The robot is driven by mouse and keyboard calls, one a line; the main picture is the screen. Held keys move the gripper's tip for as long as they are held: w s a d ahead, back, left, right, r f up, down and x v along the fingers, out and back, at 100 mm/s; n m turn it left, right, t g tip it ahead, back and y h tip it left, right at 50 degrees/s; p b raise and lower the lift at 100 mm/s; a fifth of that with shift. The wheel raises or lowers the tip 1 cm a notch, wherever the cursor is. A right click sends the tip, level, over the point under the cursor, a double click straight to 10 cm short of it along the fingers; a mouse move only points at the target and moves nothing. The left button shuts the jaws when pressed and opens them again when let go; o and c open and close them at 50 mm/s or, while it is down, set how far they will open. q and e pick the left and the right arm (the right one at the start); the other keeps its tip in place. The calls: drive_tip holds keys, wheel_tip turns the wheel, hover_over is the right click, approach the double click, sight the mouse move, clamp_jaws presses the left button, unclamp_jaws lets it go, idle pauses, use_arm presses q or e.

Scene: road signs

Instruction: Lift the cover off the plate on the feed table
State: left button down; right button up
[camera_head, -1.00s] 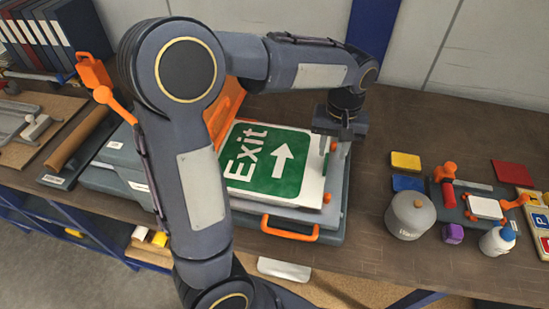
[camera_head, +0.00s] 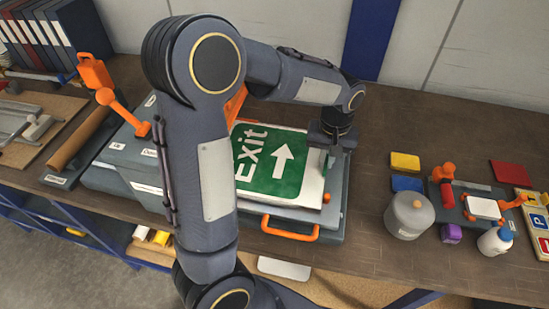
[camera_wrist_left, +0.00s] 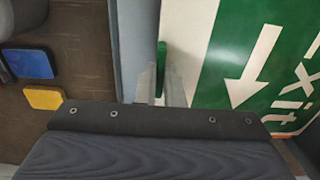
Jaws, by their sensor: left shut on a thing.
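A green and white Exit panel (camera_head: 268,172) lies face up on the grey feed table (camera_head: 335,222). I cannot tell a separate cover from the plate under it. My left gripper (camera_head: 332,160) points down at the panel's right edge. In the left wrist view, my left gripper (camera_wrist_left: 161,84) is shut on a narrow upright green tab (camera_wrist_left: 162,58) beside the white border of the Exit panel (camera_wrist_left: 232,60). My left arm hides the panel's left side in the head view. My right gripper is not in view.
An orange handle (camera_head: 290,229) sticks out at the front. To the right are a grey lidded pot (camera_head: 408,217), yellow (camera_head: 405,162) and blue (camera_head: 407,184) blocks and a small white bottle (camera_head: 494,241). The bench between panel and pot is mostly clear.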

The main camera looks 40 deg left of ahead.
use_arm(q)
drive_tip(key=shift+r, duration=0.1)
wheel_tip(320, 180, up, 13)
drive_tip(key=p, duration=0.3)
drive_tip(key=shift+r, duration=0.2)
idle(0.7)
idle(1.0)
